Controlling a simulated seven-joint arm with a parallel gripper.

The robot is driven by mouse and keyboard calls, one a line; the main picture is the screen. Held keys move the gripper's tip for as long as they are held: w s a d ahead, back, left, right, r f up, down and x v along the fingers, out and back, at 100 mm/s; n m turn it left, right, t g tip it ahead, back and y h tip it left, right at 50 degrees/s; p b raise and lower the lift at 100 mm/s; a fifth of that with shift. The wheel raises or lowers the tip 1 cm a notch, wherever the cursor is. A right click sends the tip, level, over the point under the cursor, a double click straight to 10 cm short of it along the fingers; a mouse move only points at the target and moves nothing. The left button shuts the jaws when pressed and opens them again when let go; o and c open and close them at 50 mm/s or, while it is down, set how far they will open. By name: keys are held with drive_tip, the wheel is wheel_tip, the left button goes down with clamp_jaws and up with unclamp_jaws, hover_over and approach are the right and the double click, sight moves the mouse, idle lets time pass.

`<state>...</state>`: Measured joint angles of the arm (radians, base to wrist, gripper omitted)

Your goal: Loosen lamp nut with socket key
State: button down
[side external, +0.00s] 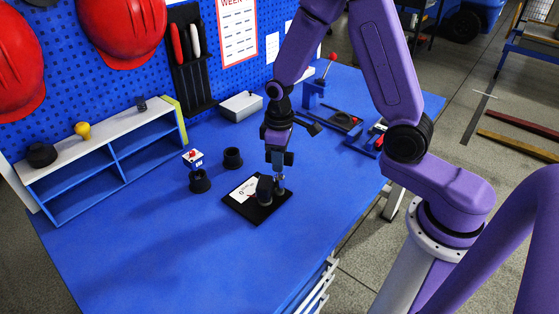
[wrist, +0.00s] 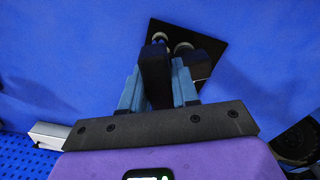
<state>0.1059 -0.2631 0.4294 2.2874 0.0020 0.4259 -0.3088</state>
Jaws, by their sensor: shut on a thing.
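My gripper (side external: 280,157) points down over a small black base plate (side external: 243,209). It is shut on a black block-like handle, which looks like the socket key (wrist: 155,75), between its two blue-grey fingers in the wrist view. A silver shaft (side external: 281,184) shows under the gripper and reaches down toward the plate. A dark rounded post (side external: 265,188) stands beside it, on the left. The wrist view shows the plate (wrist: 212,47) with two round silver tops just beyond the handle. The lamp nut cannot be made out, nor whether the key sits on it.
Two black cups (side external: 200,181) (side external: 232,158) stand left of the plate; a blue, white and red piece (side external: 193,159) is at the nearer one. A blue-and-white shelf (side external: 118,157) is further left. A grey box (side external: 241,106) and blue fixture (side external: 314,92) stand behind. The front table is clear.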

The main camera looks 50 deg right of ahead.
drive_tip(key=shift+r, duration=1.25)
drive_tip(key=shift+r, duration=0.1)
drive_tip(key=shift+r, duration=1.45)
